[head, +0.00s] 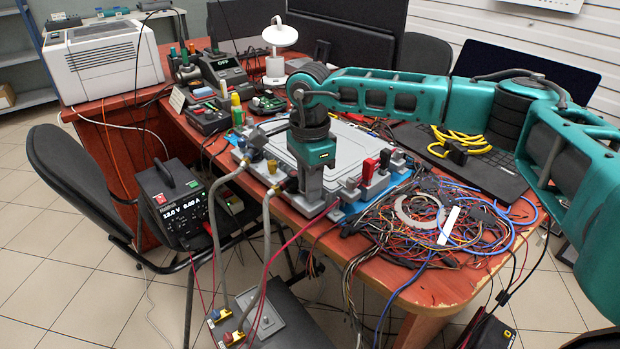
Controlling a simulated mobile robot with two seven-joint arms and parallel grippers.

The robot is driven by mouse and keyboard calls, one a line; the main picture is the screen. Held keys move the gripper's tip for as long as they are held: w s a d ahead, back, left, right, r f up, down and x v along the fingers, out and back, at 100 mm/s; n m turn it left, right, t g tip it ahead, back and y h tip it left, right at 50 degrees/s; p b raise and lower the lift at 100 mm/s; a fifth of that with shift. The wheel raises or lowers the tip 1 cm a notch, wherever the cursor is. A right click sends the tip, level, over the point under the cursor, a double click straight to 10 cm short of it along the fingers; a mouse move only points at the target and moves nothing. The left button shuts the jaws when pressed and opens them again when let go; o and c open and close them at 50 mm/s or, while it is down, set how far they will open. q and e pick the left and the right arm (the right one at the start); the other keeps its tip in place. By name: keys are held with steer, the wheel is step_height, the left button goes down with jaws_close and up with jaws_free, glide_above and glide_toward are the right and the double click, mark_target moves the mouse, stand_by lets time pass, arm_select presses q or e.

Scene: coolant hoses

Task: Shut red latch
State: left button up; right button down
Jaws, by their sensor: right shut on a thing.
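My right gripper (309,192) points down at the front edge of the grey plate on the table, beside the end of the right grey hose (267,225). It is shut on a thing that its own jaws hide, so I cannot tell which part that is. A red upright piece (369,169) stands on a grey block to the right of the gripper, with a black one (385,158) just behind it. I cannot make out for certain whether the red piece is the latch or how it is set. My left gripper is not in view.
The left grey hose (213,215) also runs down to a grey box (262,322) at the front. A tangle of wires (440,225) covers the table's right side. A power supply (178,203) stands at left.

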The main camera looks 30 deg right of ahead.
stand_by(0.3)
steer(key=c, duration=1)
jaws_free()
step_height(320, 180, up, 13)
steer(key=p, duration=0.2)
steer(key=shift+a+f, duration=0.1)
